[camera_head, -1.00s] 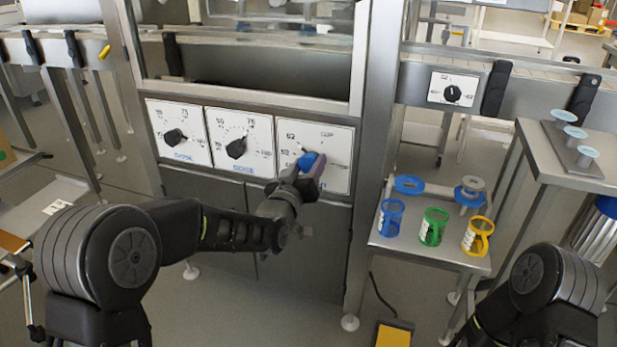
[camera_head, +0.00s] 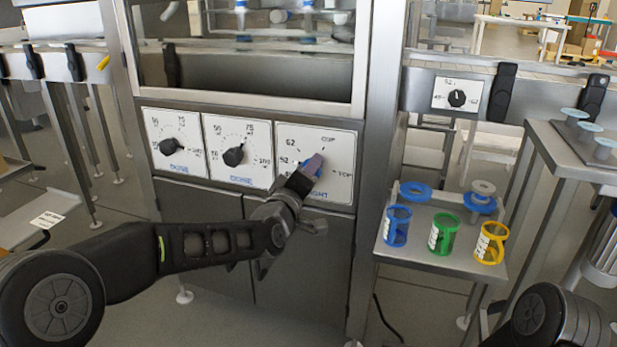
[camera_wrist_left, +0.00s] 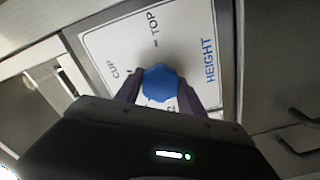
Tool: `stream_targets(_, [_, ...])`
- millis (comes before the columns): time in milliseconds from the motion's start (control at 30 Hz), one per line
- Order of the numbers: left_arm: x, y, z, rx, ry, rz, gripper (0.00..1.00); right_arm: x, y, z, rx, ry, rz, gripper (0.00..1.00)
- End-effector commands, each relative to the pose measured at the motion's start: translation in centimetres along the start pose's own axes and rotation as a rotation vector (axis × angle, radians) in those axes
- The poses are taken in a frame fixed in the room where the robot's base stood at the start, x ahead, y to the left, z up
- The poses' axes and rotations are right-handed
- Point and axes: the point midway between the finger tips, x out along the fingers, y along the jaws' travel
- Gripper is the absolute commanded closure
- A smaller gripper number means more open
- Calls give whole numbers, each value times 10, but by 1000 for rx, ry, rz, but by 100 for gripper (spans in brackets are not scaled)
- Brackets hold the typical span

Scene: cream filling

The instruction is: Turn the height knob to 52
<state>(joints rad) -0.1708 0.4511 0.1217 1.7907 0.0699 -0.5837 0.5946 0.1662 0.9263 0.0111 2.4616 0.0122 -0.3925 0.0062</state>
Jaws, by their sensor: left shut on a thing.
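The blue height knob (camera_head: 317,165) sits on the rightmost white dial panel (camera_head: 338,140) of the machine. The panel has marks 52, 62, CUP and TOP around the knob. My left gripper (camera_head: 307,172) is shut on the knob, and its fingers cover part of it. In the left wrist view, the blue knob (camera_wrist_left: 160,84) sits between the two fingertips, beside the word HEIGHT, with CUP and TOP in sight. The knob's pointer is hidden, so I cannot tell which mark it points at. My right gripper is out of view.
Two black dose knobs (camera_head: 171,146) (camera_head: 234,155) are to the left on the same machine. A small dial (camera_head: 457,98) is on the conveyor at the right. Blue (camera_head: 397,226), green (camera_head: 443,234) and yellow (camera_head: 491,243) holders stand on a side shelf (camera_head: 440,262).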

Motion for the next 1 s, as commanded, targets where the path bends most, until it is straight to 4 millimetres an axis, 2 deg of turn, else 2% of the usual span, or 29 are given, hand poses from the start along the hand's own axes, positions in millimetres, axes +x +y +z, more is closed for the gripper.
stream_targets(367, [0,-1,4,-7,-8,-3,94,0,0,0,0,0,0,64])
stream_targets(400, [0,-1,4,-6,-8,-3,52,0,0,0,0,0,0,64])
stream_targets(667, [0,-1,2,-6,-4,-2,32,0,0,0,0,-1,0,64])
stream_targets(1000, [-4,0,0,-5,-2,-1,32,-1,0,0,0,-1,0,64])
